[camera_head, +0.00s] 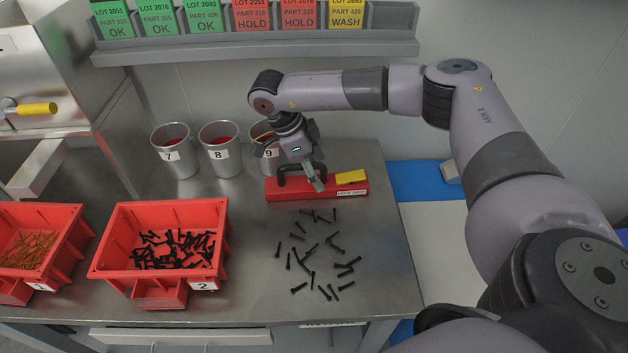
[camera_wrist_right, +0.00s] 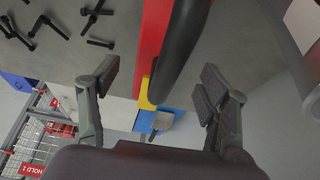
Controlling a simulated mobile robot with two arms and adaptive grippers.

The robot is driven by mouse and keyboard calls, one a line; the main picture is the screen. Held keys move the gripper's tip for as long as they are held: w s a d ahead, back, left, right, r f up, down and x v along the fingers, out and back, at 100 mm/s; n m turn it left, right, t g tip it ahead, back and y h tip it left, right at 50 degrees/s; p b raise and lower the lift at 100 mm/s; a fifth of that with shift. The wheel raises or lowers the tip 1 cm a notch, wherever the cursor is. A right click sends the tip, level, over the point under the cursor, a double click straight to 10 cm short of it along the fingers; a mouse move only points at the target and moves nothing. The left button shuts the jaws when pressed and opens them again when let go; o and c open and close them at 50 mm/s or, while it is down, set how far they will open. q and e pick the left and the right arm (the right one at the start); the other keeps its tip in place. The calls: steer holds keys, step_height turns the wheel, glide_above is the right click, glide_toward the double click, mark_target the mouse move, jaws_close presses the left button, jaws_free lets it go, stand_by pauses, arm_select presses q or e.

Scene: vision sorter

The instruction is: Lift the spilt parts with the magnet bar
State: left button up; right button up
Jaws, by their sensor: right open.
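The magnet bar (camera_head: 330,191) is a red block with a black handle and a yellow part (camera_head: 350,177) at its right end. It lies on the metal table behind the spilt parts (camera_head: 318,255), which are several dark bolts scattered loose. My right gripper (camera_head: 309,180) is over the bar at its handle. In the right wrist view the black handle (camera_wrist_right: 178,50) lies between the two open fingers (camera_wrist_right: 160,90), with a gap on each side. The red bar (camera_wrist_right: 150,40) runs beside it, and some bolts (camera_wrist_right: 98,15) show at upper left. My left gripper is not in view.
Red bin 2 (camera_head: 215,262) holds dark bolts, left of the spill. Another red bin (camera_head: 75,240) holds brass-coloured parts. Metal cups 7 (camera_head: 175,160), 8 (camera_head: 222,160) and 9 (camera_head: 262,135) stand behind. A card rack (camera_head: 250,47) hangs on the wall.

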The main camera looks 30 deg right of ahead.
steer(key=shift+x, duration=1.2)
steer(key=shift+d+f, duration=0.15)
steer(key=shift+d, duration=0.05)
steer(key=shift+c, duration=0.4)
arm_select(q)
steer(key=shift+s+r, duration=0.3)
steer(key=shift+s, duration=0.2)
arm_select(e)
jaws_close()
